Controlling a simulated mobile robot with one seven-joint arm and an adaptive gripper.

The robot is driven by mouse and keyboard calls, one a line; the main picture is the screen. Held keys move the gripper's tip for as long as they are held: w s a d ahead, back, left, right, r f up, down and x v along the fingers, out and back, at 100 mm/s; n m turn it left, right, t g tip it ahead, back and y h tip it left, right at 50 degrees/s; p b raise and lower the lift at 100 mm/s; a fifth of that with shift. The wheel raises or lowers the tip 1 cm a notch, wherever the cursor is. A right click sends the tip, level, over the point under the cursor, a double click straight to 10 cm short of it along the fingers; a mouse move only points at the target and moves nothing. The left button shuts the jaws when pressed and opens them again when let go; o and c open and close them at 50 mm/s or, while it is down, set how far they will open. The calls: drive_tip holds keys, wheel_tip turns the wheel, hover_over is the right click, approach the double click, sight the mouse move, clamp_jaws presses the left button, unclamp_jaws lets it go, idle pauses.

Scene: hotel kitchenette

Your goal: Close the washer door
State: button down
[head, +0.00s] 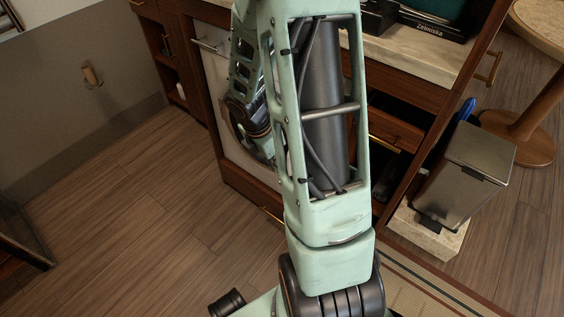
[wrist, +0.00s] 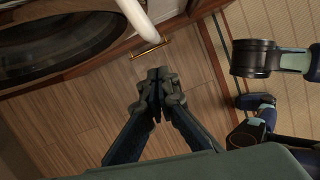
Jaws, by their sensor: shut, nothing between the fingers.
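The white washer (head: 212,72) is built into the wooden cabinets, left of my arm in the head view, which hides much of its front. In the wrist view its dark round window or opening (wrist: 55,42) is at the upper left. A white rounded piece (wrist: 136,17) sticks out at the top; it may be the edge of the washer door, but I cannot tell for sure. My gripper (wrist: 157,77) is shut and empty, below and apart from that white piece, over the wood floor. My arm hides the gripper in the head view.
A brass handle (wrist: 150,49) is on the low cabinet front just beyond my fingertips. A metal bin (head: 468,170) stands at the right, beside a round wooden table (head: 522,128). A striped rug (head: 415,291) lies at lower right. The floor (head: 125,215) at left is clear.

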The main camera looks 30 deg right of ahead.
drive_tip(key=p+v, duration=0.4)
drive_tip(key=v, duration=0.6)
drive_tip(key=shift+a+p, duration=0.35)
drive_tip(key=shift+r, duration=0.1)
